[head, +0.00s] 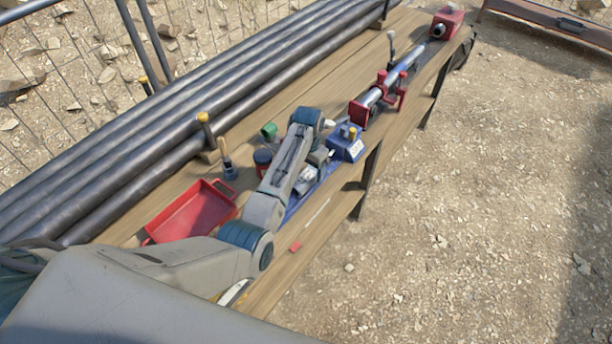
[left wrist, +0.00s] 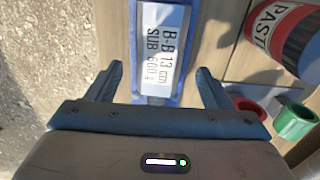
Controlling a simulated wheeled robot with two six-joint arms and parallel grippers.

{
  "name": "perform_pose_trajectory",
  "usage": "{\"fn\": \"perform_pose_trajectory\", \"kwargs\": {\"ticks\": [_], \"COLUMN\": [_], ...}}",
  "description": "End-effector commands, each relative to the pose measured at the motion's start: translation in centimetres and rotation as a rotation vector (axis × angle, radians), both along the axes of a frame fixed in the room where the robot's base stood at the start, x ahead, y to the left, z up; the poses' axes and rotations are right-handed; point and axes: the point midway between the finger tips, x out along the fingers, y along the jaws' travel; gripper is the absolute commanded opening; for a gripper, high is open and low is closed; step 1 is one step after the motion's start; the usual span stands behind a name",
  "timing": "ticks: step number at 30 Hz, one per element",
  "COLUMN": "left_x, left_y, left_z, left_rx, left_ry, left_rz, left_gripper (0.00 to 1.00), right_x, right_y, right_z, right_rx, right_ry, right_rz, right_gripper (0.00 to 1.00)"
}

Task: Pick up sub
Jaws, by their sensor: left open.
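A white label reading "B-B 13 cm SUB 600 g" (left wrist: 165,42) sits on a blue piece at the top middle of the left wrist view. I cannot tell whether that piece is the sub itself or its holder. My left gripper (left wrist: 158,82) is open and empty, its two fingers on either side of the blue piece's near end. In the head view my left arm reaches over the bench and the gripper (head: 308,178) is low over a blue strip (head: 292,208), partly hiding what lies there. My right gripper is not in view.
A paste can (left wrist: 285,35) and a green cup (left wrist: 293,122) stand close to the right finger in the wrist view. A blue box (head: 346,143), red tray (head: 195,210), red vise (head: 358,113) and long pipes (head: 200,105) share the wooden bench.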

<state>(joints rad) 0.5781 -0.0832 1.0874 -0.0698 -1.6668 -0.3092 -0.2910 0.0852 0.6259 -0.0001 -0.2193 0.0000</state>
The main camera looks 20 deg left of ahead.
Motion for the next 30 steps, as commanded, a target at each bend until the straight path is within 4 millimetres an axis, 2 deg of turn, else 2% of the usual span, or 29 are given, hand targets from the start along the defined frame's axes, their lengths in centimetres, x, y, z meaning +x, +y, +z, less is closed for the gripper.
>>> {"fn": "perform_pose_trajectory", "kwargs": {"ticks": [1, 4, 13, 24, 30], "left_x": [-0.1, -0.1, 0.0, 0.0, 0.1], "left_y": [0.0, 0.0, 0.0, 0.0, 0.0], "left_z": [-0.6, -1.6, -2.2, -2.1, -2.0], "left_rx": [0.0, 0.001, 0.0, 0.0, 0.0], "left_ry": [0.003, 0.002, 0.0, 0.0, -0.003], "left_rz": [0.0, 0.0, 0.0, 0.0, 0.0], "left_gripper": [0.74, 0.74, 0.72, 0.0, 0.0], "right_x": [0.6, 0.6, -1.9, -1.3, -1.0], "right_y": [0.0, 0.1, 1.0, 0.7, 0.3], "right_z": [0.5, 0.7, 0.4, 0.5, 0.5], "right_rx": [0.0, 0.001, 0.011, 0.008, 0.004], "right_ry": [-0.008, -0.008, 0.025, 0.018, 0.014], "right_rz": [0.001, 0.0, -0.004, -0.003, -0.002], "right_gripper": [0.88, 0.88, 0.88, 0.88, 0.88]}}
